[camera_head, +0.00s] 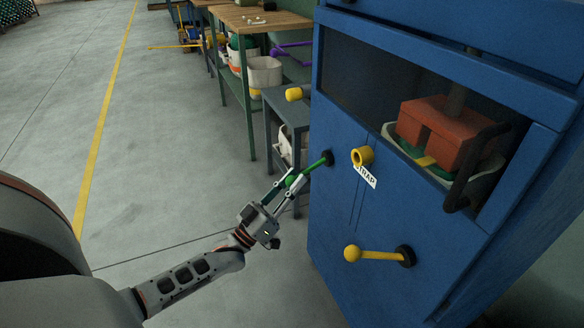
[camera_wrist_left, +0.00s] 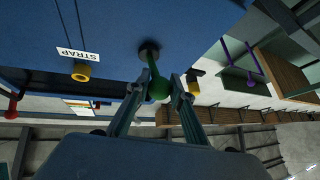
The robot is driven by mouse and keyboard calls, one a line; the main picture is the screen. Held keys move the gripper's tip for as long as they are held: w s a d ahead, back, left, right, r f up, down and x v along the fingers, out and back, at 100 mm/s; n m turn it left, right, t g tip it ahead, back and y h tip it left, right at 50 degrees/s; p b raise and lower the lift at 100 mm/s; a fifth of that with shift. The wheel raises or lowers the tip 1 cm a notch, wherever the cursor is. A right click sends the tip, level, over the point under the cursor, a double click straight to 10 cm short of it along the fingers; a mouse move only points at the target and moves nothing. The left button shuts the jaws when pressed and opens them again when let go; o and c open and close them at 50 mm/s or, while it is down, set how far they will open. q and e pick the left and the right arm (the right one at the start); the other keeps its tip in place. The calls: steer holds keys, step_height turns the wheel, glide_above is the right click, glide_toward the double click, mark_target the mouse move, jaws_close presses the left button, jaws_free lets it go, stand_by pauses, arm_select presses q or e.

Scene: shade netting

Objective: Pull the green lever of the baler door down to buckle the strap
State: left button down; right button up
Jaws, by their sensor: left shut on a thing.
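The blue baler (camera_head: 340,210) stands at the right of the head view. The green lever (camera_head: 316,164) sticks out from a dark pivot on the baler's front, left of the yellow strap knob (camera_head: 362,157) and the white STRAP label (camera_head: 366,177). My left gripper (camera_head: 290,184) is shut on the green lever near its free end. In the left wrist view the lever's round green end (camera_wrist_left: 160,88) sits between the fingers, with the label (camera_wrist_left: 78,54) at the left. The strap itself cannot be made out. My right gripper is not in view.
A yellow-knobbed handle (camera_head: 378,255) is lower on the baler's front. Inside the opening is an orange-red block (camera_head: 440,135). A green-framed workbench (camera_head: 258,22) stands behind. The floor (camera_head: 165,150) at left is clear.

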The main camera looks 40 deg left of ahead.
arm_select(q)
steer(key=shift+f, duration=0.5)
steer(key=c, duration=1.8)
jaws_free()
steer(key=shift+o, duration=0.2)
steer(key=shift+r, duration=0.2)
steer(key=d+v, duration=0.1)
steer(key=v, duration=1.1)
steer(key=shift+a, duration=0.5)
